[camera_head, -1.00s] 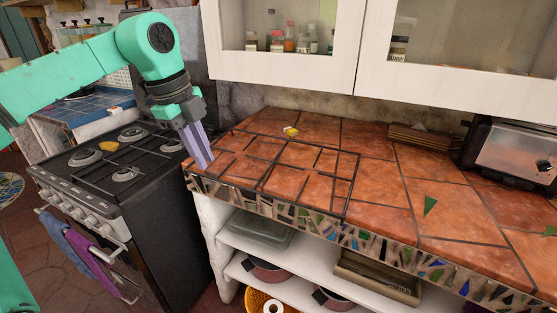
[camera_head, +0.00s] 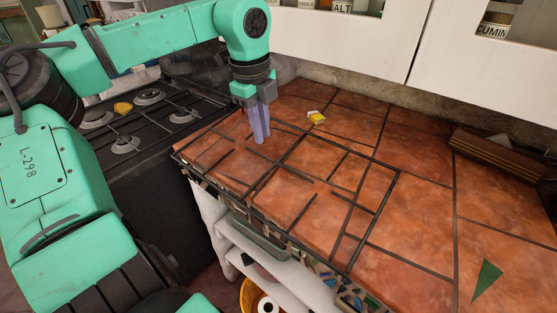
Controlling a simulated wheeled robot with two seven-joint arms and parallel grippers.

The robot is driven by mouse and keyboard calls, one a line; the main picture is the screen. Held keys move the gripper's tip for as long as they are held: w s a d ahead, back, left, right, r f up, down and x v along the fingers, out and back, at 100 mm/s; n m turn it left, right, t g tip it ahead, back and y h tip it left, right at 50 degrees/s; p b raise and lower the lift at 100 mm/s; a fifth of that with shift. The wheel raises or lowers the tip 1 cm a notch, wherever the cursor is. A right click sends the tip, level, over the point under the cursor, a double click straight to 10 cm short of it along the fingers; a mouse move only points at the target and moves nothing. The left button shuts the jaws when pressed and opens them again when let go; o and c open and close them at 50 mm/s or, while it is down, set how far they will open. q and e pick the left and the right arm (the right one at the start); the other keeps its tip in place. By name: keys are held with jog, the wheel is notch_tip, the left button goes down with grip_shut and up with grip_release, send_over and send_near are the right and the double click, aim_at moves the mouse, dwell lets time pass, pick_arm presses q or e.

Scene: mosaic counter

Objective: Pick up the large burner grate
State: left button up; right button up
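The large burner grate (camera_head: 279,165), a thin black frame with crossbars, lies flat on the orange-tiled counter (camera_head: 420,225), near its left and front edges. My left gripper (camera_head: 260,140) points down over the grate's rear left part, its pale purple fingers close together in this view. Whether the fingers are parted, or touch a bar, I cannot tell. The grate rests on the counter and does not look lifted. My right gripper is out of view.
A black stove (camera_head: 150,125) with burners stands left of the counter. A small yellow-and-white item (camera_head: 316,117) lies behind the grate. A brown slatted object (camera_head: 495,155) is at the back right. White cabinets (camera_head: 350,45) hang above. The counter's right part is mostly clear.

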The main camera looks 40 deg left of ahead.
aim_at(268, 158)
pick_arm(q)
jog(key=f, duration=0.2)
jog(key=w+f, duration=0.1)
jog(key=f, duration=0.2)
jog(key=f+p, duration=0.1)
jog(key=f, duration=0.2)
jog(key=shift+w+a+f, duration=0.1)
jog(key=shift+w+f, duration=0.1)
jog(key=shift+w, duration=0.2)
grip_shut()
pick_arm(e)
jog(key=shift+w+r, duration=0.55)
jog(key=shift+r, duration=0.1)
pick_arm(q)
jog(key=shift+w+r, duration=0.1)
jog(key=shift+r, duration=0.1)
